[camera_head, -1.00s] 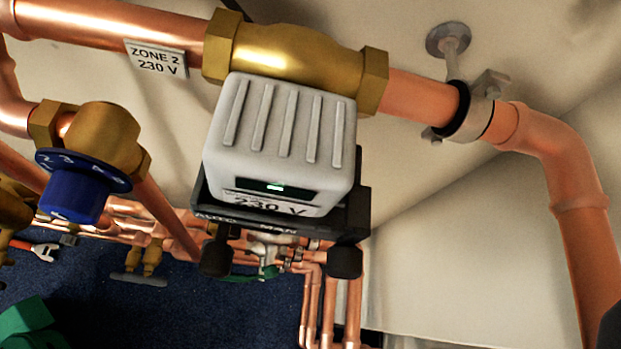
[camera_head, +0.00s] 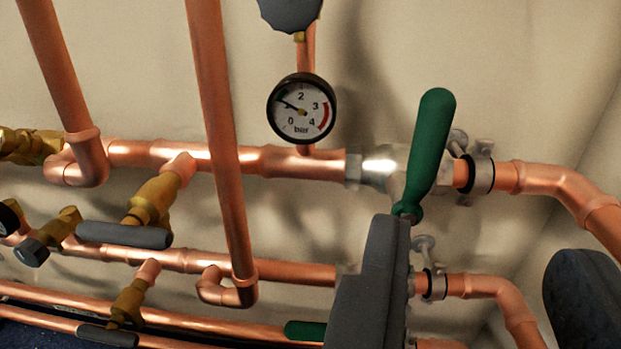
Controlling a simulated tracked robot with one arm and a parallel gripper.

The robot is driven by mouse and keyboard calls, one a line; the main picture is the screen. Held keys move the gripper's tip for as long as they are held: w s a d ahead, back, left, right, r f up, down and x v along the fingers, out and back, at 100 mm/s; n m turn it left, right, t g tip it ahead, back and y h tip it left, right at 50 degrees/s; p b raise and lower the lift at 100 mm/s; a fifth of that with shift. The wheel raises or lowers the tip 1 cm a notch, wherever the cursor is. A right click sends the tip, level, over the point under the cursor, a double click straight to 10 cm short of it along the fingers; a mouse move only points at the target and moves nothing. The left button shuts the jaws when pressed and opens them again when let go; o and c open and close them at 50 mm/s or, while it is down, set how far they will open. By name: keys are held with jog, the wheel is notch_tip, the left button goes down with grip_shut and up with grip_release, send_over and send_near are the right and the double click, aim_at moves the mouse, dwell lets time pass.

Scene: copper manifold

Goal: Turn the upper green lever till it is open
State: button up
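The upper green lever (camera_head: 430,150) shows in the head view, right of centre. It stands up from its silver valve (camera_head: 380,168) on the upper copper pipe (camera_head: 230,160), across the pipe and leaning slightly right. My gripper (camera_head: 487,245) is open, its two dark fingers far apart and the space between them empty. Its left finger comes up just below the lever's lower end; I cannot tell whether they touch. Its right finger is at the right edge. A lower green lever (camera_head: 305,330) lies roughly horizontal; the left finger hides its right part and its valve.
A pressure gauge (camera_head: 302,108) sits above the upper pipe, left of the lever. A vertical copper pipe (camera_head: 215,130) passes in front of the horizontal ones. Brass valves with grey handles (camera_head: 125,235) are at left. A pipe clamp (camera_head: 480,172) is close to the lever's right.

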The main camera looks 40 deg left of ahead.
aim_at(432, 138)
jog(key=b+x, duration=0.1)
jog(key=x, duration=0.8)
jog(key=b+x, duration=0.1)
jog(key=x, duration=0.3)
jog(key=shift+a+f+b, duration=0.15)
jog(key=shift+a+b, duration=0.2)
jog(key=shift+a, duration=0.1)
grip_shut()
